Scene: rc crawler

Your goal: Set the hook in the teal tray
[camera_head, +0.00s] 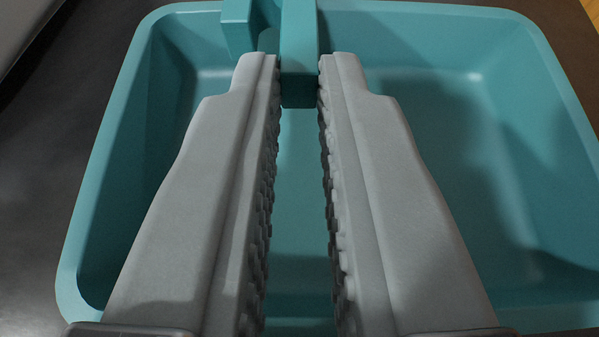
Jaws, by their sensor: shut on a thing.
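The teal tray (88,200) fills most of the view, with my gripper (298,80) over its inside. The teal hook (299,40) is between the tips of my gripper's two grey fingers, which are shut on it. The hook looks like a squared bar with a shorter arm at its left, and it runs off the top edge of the picture. It overlaps the tray's far wall in view. I cannot tell whether it touches the tray. The fingers hide part of the tray's floor.
A dark surface (45,150) surrounds the tray at the left. A grey edge shows at the top left and a small wooden patch (592,8) at the top right. The visible tray floor (430,170) is empty, with shadows on its right side.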

